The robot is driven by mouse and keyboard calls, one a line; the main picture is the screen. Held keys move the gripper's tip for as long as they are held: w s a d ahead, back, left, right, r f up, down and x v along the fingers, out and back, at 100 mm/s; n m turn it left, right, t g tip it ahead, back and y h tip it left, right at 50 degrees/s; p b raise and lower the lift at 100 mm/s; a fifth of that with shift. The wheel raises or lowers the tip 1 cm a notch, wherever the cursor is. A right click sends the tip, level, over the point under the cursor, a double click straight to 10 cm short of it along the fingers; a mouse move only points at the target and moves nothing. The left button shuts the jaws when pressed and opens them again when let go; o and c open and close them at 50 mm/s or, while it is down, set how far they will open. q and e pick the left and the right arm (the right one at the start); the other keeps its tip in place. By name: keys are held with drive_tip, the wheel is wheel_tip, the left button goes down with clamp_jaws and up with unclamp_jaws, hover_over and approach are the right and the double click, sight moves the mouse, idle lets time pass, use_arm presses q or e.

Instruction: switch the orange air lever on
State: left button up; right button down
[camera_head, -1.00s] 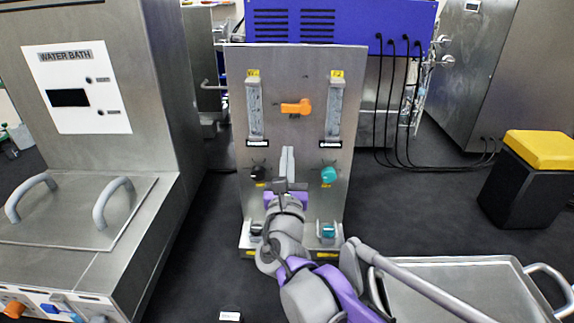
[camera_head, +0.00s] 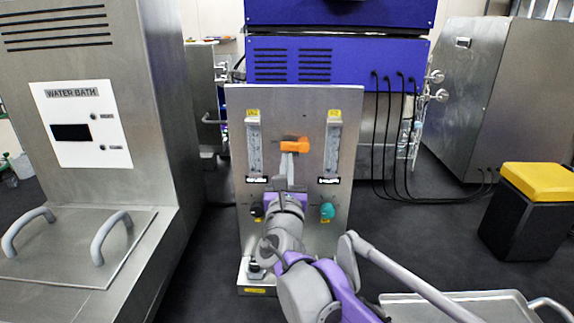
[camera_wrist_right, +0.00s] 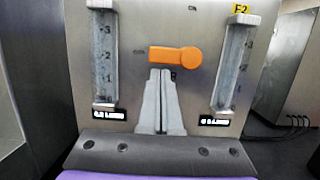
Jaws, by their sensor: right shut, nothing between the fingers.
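The orange air lever (camera_head: 294,145) is on the upper middle of a grey metal panel, between two flow meters. Its long arm lies level and points left, with the round hub at the right; it also shows in the right wrist view (camera_wrist_right: 175,56). My right gripper (camera_head: 288,156) is shut and empty. Its fingertips (camera_wrist_right: 161,72) are just below the lever, under its arm; I cannot tell whether they touch it. My left gripper is not in view.
The flow meters (camera_head: 254,148) and (camera_head: 332,149) flank the lever closely. A black knob (camera_head: 257,210) and a teal knob (camera_head: 327,211) sit lower on the panel. The water bath (camera_head: 82,124) stands left, a metal cart (camera_head: 470,300) lower right, and a yellow-topped stool (camera_head: 541,182) right.

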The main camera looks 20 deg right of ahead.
drive_tip(key=shift+w+r+m, duration=0.1)
drive_tip(key=shift+m, duration=0.3)
